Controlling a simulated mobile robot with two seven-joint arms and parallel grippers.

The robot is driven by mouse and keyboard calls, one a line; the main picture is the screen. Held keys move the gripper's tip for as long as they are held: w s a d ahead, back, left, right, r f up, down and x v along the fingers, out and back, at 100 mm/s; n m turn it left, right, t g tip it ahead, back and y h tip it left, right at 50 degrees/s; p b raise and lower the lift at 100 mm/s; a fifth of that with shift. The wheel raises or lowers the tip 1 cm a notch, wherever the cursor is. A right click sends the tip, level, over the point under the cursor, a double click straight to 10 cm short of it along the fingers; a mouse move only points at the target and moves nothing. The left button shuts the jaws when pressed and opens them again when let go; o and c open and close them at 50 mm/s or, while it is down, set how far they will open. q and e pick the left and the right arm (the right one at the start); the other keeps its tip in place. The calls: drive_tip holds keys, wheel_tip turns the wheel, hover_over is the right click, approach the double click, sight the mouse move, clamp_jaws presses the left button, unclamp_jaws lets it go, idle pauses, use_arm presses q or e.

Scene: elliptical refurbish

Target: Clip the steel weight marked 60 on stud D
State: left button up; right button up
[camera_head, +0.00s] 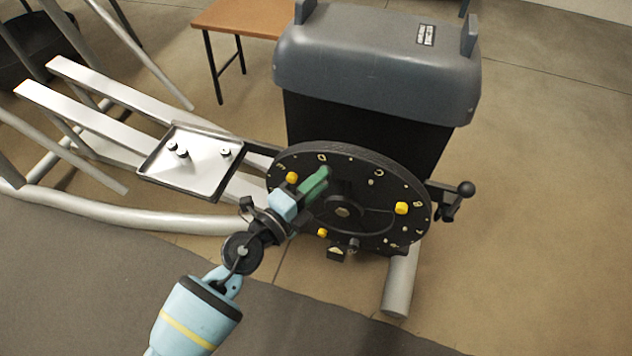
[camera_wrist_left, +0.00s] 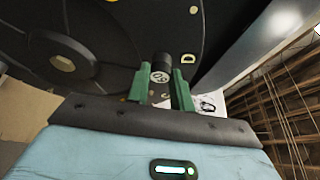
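My left gripper (camera_head: 318,182) has green fingers and is at the upper left face of the black lettered wheel (camera_head: 385,178), just below the letter D (camera_head: 321,157). In the left wrist view the gripper (camera_wrist_left: 160,88) has a small dark cylindrical weight (camera_wrist_left: 161,65) between its fingertips. The weight's pale end mark faces the camera and looks like 60, but is small. The letter D (camera_wrist_left: 187,59) shows just right of the weight. The stud itself is hidden, so I cannot tell whether the weight touches it. My right gripper is not in view.
A metal tray (camera_head: 150,172) left of the wheel holds a few small dark weights (camera_head: 183,153). Yellow pieces (camera_head: 401,208) sit on the wheel face. The grey-topped machine housing (camera_head: 375,65) stands behind it, and a knobbed crank (camera_head: 465,189) sticks out to the right.

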use_arm(q)
drive_tip(key=o, duration=0.5)
drive_tip(key=shift+w, duration=0.2)
drive_tip(key=shift+o, duration=0.2)
drive_tip(key=shift+s, duration=0.15)
drive_tip(key=v, duration=0.7)
drive_tip(key=shift+s+a+p, duration=0.2)
drive_tip(key=shift+p, duration=0.15)
